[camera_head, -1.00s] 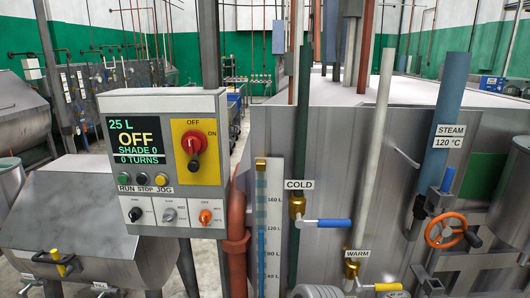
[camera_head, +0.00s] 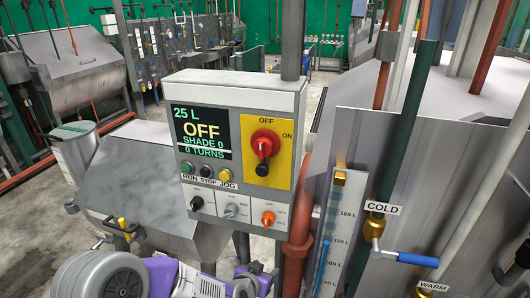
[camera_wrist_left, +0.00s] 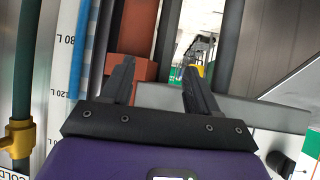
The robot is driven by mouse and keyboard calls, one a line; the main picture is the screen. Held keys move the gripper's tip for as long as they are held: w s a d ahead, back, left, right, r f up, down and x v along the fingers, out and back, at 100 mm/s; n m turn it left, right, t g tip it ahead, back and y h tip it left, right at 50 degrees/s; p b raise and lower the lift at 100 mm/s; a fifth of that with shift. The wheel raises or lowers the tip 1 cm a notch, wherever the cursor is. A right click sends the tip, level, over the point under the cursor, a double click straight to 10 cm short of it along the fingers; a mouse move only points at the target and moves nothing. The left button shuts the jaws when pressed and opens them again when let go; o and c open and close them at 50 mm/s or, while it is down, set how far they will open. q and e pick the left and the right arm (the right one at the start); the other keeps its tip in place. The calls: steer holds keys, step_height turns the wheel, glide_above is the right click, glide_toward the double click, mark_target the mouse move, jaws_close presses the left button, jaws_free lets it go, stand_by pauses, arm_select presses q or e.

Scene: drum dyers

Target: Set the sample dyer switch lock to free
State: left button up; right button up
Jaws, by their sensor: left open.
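The sample dyer control box (camera_head: 233,150) stands in the middle of the head view, its screen (camera_head: 201,132) reading 25 L, OFF, SHADE 0, 0 TURNS. My left gripper (camera_head: 262,272) is below the box, clear of the switch. In the left wrist view the left gripper (camera_wrist_left: 158,65) is open and empty. My right gripper is not in view.
Small knobs (camera_head: 231,210) line the box's lower panel. A red-brown pipe (camera_head: 298,225) and level gauge (camera_head: 341,225) stand right of the box. The blue-handled cold valve (camera_head: 417,259) juts out farther right. A grey drum (camera_head: 150,170) lies behind the box's left side.

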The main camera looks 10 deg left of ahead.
arm_select(q)
step_height(320, 180, up, 18)
steer(key=w+a+m+t+p, duration=0.1)
steer(key=w+t+p, duration=0.1)
steer(key=t, duration=0.2)
steer(key=m+t+y+p, duration=0.1)
steer(key=t+y+p, duration=0.1)
steer(key=t, duration=0.1)
glide_toward(262, 171)
steer(key=w, duration=1.1)
steer(key=shift+f+p, duration=0.1)
steer(key=shift+p, duration=0.2)
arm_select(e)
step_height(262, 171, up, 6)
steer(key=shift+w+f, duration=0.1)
arm_select(q)
jaws_close()
